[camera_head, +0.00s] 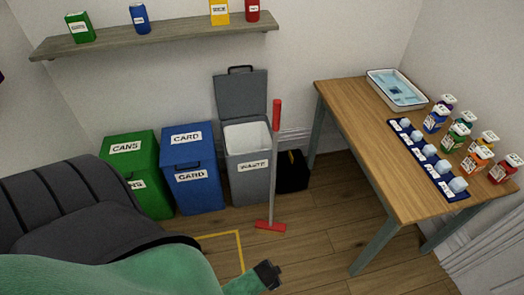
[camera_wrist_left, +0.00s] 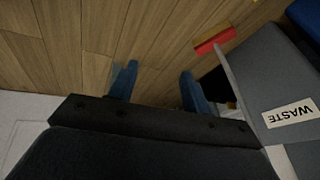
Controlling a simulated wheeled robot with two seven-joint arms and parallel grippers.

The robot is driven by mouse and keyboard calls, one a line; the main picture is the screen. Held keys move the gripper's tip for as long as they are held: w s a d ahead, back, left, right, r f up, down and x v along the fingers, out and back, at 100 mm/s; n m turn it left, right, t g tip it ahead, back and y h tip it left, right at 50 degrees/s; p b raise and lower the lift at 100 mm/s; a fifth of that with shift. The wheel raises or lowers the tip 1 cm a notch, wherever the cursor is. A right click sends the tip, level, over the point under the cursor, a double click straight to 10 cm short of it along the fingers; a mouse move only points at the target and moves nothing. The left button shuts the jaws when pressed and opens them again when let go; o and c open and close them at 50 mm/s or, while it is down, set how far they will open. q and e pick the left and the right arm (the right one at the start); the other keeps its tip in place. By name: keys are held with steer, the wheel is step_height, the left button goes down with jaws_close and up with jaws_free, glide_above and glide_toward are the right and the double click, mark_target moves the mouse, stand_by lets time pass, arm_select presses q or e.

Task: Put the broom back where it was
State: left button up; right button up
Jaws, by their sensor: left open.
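The broom (camera_head: 273,170) has a red grip, a grey shaft and a red head on the floor. It stands nearly upright in front of the right side of the grey WASTE bin (camera_head: 250,185); I cannot tell whether it leans on it. In the left wrist view the broom's red head (camera_wrist_left: 215,42) lies beyond the right-hand finger. My left gripper (camera_head: 268,276) is at the bottom of the head view, nearer than the broom and apart from it. Its blue fingers (camera_wrist_left: 157,88) are open, with only floor between them. My right gripper is not in view.
A yellow line (camera_head: 238,245) marks the floor. A green CANS bin (camera_head: 128,150), a blue CARD bin (camera_head: 190,155) and a black box (camera_head: 292,172) stand by the wall.

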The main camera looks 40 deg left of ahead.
arm_select(q)
steer(key=s+d+f+n+g, duration=0.1)
steer(key=s+f, duration=0.1)
steer(key=s, duration=0.3)
steer(key=s+d+f+n+g, duration=0.1)
steer(key=s+n+g, duration=0.1)
steer(key=s, duration=0.4)
steer(key=shift+s+d+f+h, duration=0.15)
steer(key=shift+d+f+h, duration=0.15)
steer(key=shift+f, duration=0.1)
steer(key=shift+c, duration=1.4)
steer(key=shift+a, duration=0.1)
